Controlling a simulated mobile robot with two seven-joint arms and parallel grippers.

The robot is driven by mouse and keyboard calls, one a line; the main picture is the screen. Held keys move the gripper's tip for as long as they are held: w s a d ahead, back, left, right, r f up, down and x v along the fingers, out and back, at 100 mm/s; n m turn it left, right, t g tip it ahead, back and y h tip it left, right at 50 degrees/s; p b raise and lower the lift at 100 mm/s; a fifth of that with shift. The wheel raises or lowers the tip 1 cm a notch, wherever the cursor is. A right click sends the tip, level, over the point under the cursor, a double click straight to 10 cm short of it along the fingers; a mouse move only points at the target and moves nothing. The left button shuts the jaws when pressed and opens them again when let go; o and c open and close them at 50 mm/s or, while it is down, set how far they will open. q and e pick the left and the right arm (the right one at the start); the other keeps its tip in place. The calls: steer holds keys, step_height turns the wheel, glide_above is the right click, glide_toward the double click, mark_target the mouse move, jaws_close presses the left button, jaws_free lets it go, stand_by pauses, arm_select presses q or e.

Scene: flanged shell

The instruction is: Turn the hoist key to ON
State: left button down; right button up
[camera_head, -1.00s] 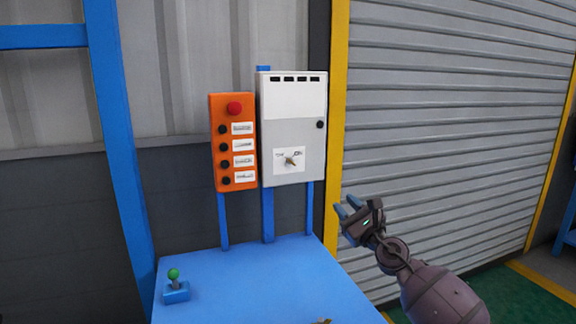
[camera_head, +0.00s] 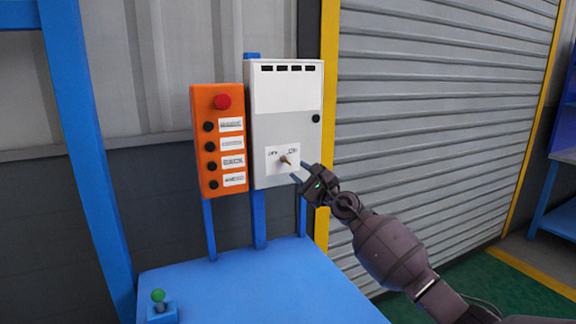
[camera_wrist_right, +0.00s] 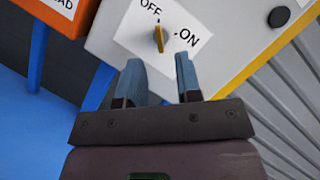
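The hoist key (camera_head: 285,160) is a small brass key on a white OFF/ON label (camera_head: 272,153), low on the white-and-grey control box. In the right wrist view the key (camera_wrist_right: 159,38) points at neither word clearly; OFF is at upper left and ON at right. My right gripper (camera_head: 299,173) is just right of and below the key in the head view. In the right wrist view my right gripper (camera_wrist_right: 158,75) has its two blue fingers apart, with the key just beyond the gap between them. It holds nothing. My left gripper is not in view.
An orange button panel (camera_head: 207,170) with a red button stands left of the control box (camera_head: 308,140). A blue table (camera_head: 250,290) below carries a green-knobbed joystick (camera_head: 158,297). A roller shutter (camera_head: 430,120) fills the right side.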

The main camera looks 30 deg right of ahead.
mark_target(289, 163)
steer(key=shift+b+x, duration=0.5)
steer(key=shift+x, duration=2.2)
jaws_close()
